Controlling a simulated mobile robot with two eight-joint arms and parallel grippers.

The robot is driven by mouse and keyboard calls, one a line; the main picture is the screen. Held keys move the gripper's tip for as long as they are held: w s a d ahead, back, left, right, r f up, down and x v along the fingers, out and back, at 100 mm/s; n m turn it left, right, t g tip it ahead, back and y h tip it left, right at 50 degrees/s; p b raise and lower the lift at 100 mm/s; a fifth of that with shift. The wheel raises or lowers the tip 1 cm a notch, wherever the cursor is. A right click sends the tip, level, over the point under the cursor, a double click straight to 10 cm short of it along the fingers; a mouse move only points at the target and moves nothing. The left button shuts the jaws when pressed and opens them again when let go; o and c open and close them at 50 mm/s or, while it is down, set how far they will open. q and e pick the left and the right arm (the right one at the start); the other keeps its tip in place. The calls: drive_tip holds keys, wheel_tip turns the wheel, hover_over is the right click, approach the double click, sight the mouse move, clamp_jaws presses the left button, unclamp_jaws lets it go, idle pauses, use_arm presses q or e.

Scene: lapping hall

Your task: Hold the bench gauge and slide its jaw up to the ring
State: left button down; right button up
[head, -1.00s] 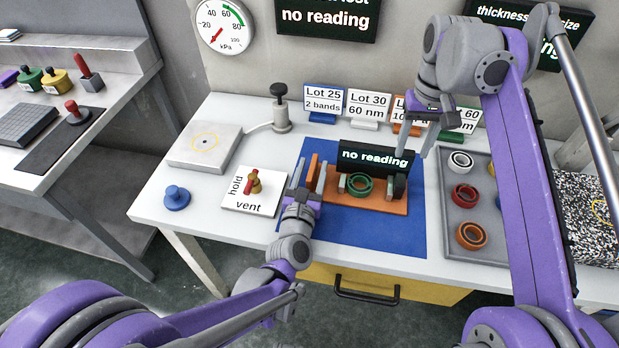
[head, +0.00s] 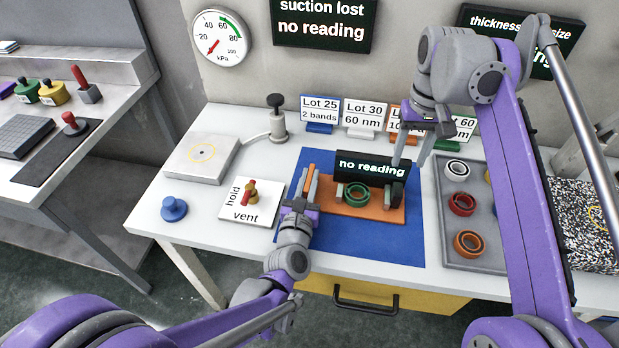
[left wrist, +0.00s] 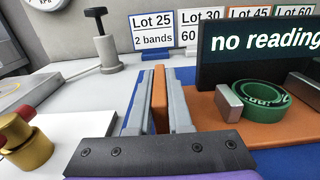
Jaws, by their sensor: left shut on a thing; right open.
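The bench gauge has an orange base (head: 368,211) on the blue mat and a dark display (head: 372,168) reading "no reading". A green ring (head: 357,195) lies on the base beside a small grey fixed block (left wrist: 229,102). The dark sliding jaw (head: 397,191) stands right of the ring, with a gap between them. My left gripper (head: 308,183) is shut on the gauge's upright orange plate (left wrist: 160,100), with one finger on each side. My right gripper (head: 411,160) is open and empty, with its fingertips above the jaw end, close to the display's right side.
A grey tray (head: 475,254) with several rings stands to the right. Lot cards (head: 320,112) line the back. A hold/vent valve plate (head: 236,210), a blue knob (head: 174,209) and a grey block (head: 187,165) lie left. Bare blue mat (head: 365,245) shows in front of the gauge.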

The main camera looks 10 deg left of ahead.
sight(398, 189)
idle(0.8)
drive_tip(key=shift+o, duration=0.8)
drive_tip(key=shift+r, duration=0.3)
drive_tip(key=shift+m, duration=0.8)
wheel_tip(398, 189, down, 10)
drive_tip(key=shift+f, duration=0.2)
drive_tip(key=shift+c, duration=0.2)
clamp_jaws()
